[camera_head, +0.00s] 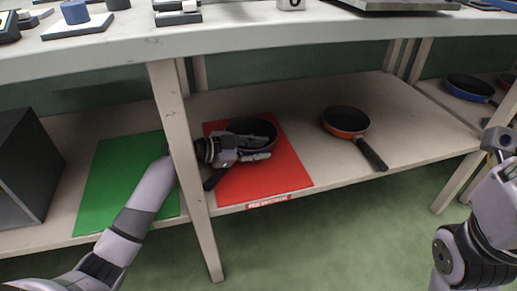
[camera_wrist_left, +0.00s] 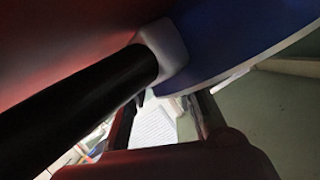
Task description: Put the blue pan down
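The blue pan (camera_head: 262,128) is over the red mat (camera_head: 270,183) on the lower shelf and appears to rest on it. Its dark inside faces up, and its black handle (camera_head: 214,179) points to the lower left. The left wrist view shows its blue outside (camera_wrist_left: 225,35) and black handle (camera_wrist_left: 85,100) close up. My left gripper (camera_head: 262,148) reaches over the pan and handle, partly hiding them. Its fingers look spread apart, with nothing seen between them. My right gripper (camera_head: 498,138) is at the right edge, its fingers unclear.
An orange pan (camera_head: 346,121) stands right of the red mat. A green mat (camera_head: 118,178) lies left of the shelf post (camera_head: 178,150). Another blue pan (camera_head: 468,86) is on the right shelf. A dark box (camera_head: 25,165) stands at far left. The upper counter (camera_head: 250,38) overhangs.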

